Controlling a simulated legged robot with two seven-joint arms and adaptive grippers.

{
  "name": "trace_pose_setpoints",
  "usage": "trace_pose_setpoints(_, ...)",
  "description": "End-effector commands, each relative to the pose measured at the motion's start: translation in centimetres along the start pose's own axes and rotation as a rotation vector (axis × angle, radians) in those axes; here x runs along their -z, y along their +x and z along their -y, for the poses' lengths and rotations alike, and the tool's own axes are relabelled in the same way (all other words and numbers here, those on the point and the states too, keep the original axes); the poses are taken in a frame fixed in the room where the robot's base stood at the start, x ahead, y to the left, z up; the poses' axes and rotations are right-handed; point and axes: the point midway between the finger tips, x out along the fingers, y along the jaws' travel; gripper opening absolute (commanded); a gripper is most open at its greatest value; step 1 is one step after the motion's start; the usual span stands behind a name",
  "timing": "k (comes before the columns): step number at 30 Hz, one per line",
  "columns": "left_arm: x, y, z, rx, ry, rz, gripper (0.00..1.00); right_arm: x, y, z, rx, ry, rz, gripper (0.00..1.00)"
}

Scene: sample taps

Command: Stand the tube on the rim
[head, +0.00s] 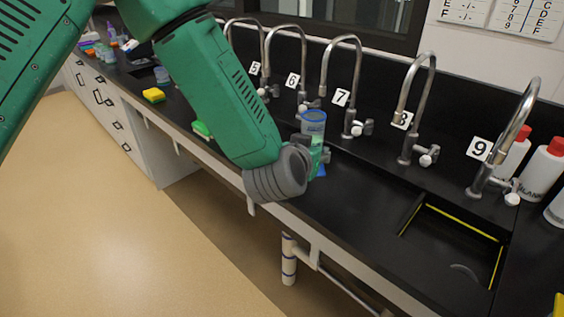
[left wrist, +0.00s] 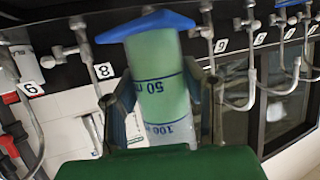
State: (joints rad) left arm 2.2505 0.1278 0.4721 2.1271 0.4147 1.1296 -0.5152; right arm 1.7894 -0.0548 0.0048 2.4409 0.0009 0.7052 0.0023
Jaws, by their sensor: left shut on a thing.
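The tube is a clear graduated cylinder (head: 313,125) with a blue top ring, green contents and a blue foot. In the head view it stands roughly upright by tap 7, partly hidden by my wrist. My left gripper (head: 318,158) is shut around its body. The left wrist view shows the tube (left wrist: 160,85) between the two fingers (left wrist: 165,115), blue foot uppermost in that turned picture. I cannot tell whether the foot touches the counter. A sink opening with a yellow-lined rim (head: 462,225) lies at the right. My right gripper is not in view.
Curved taps line the black counter (head: 345,195), with tap 8 (head: 410,125) and tap 9 (head: 500,150) near the sink. White bottles (head: 541,170) with red caps stand at the right. A yellow sponge (head: 153,95) lies at the left. The counter front is mostly clear.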

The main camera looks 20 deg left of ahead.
Motion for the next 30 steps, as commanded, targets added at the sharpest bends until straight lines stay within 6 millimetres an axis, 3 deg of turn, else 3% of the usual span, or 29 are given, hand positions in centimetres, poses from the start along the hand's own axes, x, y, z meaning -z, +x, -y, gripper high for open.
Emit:
trace_pose_setpoints(6, -3.7, 1.4, -0.3, 0.0, 0.004, 0.003, 0.09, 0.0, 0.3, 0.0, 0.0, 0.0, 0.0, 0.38)
trace_pose_setpoints(11, -4.7, 1.9, -0.4, 0.0, 0.004, -0.001, 0.09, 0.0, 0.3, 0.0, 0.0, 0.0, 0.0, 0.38)
trace_pose_setpoints(18, -7.7, 3.1, -0.2, 0.001, 0.002, 0.001, 0.09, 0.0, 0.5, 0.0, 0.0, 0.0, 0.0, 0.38)
trace_pose_setpoints(30, -8.5, 3.4, -0.2, 0.0, 0.003, -0.001, 0.09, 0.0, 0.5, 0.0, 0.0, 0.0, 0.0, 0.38)
